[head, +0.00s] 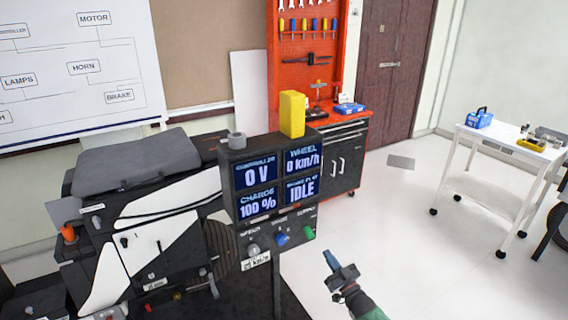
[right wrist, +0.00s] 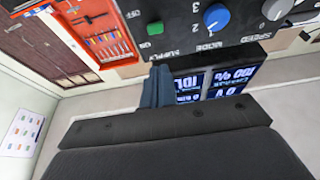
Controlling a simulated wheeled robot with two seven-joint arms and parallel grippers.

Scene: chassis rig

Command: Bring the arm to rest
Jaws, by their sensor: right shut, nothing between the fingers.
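My right arm comes in from the bottom of the head view. Its right gripper (head: 331,260) has blue fingers, shut and empty, held over the floor to the right of the control panel and apart from it. In the right wrist view the shut blue fingers (right wrist: 157,88) show in front of the panel, which appears upside down. The panel carries a green button (head: 308,232), a blue knob (head: 282,239) and a grey knob (head: 253,250). The display box (head: 270,175) above it reads 0 V, 0 km/h, 100 % and IDLE. My left gripper is not in view.
The chassis rig (head: 150,235) stands at left, with a yellow block (head: 292,114) on the display box. A red tool cabinet (head: 345,150) stands behind. A white trolley (head: 510,145) stands at right. The floor between the rig and the trolley is mostly free.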

